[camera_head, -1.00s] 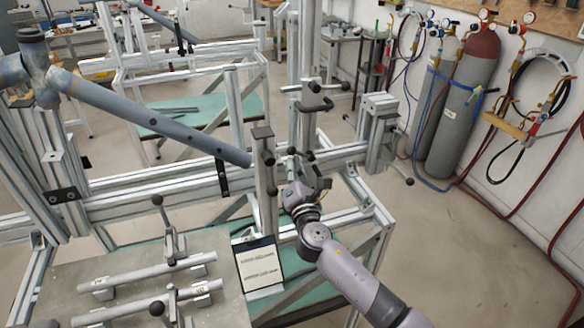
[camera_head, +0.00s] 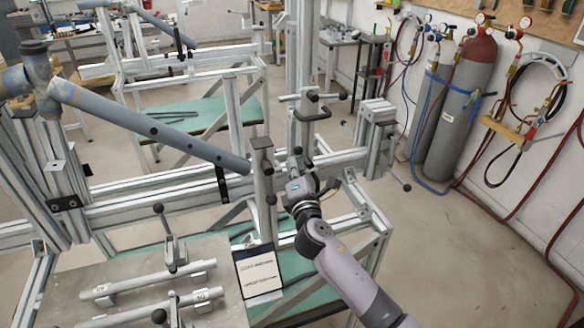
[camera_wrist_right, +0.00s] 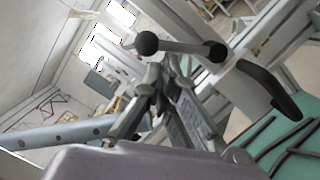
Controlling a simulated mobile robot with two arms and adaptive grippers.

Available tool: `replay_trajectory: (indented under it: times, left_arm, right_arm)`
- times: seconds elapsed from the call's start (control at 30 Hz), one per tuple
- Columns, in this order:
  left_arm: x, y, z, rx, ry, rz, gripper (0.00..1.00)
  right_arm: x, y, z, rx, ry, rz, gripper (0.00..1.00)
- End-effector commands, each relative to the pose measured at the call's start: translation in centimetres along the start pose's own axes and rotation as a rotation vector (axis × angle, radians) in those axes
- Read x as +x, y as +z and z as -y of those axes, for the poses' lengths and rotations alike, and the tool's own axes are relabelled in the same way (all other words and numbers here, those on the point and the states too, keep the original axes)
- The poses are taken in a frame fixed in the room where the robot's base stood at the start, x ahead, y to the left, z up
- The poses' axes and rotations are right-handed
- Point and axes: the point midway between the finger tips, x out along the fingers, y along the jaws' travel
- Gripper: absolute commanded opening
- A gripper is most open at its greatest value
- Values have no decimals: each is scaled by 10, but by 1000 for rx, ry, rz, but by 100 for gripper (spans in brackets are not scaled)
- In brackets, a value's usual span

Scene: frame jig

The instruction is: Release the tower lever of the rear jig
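My right gripper (camera_head: 312,186) is at the front jig frame, just right of the short upright post (camera_head: 262,180) at the end of the blue-grey tube (camera_head: 150,127). Its fingers (camera_wrist_right: 160,105) show in the right wrist view and converge forward; whether they meet or hold anything is unclear. Close in front of them in that view is a lever bar with a black ball knob (camera_wrist_right: 147,43). A black handle (camera_wrist_right: 270,90) hangs to its right. In the head view, the tall tower (camera_head: 303,75) carries a clamp with black handles (camera_head: 312,112), above and behind my gripper. My left gripper is out of view.
Another frame stands over a green board (camera_head: 205,115) behind. Gas cylinders (camera_head: 470,90) and hoses line the right wall. The floor at right is clear.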

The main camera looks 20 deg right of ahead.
Motion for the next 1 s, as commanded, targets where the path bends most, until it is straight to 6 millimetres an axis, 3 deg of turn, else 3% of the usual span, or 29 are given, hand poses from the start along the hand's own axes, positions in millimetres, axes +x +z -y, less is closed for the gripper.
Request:
replay_trajectory:
  times: [0.5,1.0]
  left_arm:
    - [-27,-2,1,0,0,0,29]
    - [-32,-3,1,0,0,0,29]
  right_arm:
    - [5,25,-12,379,-69,3,0]
    - [6,30,-10,475,-89,2,0]
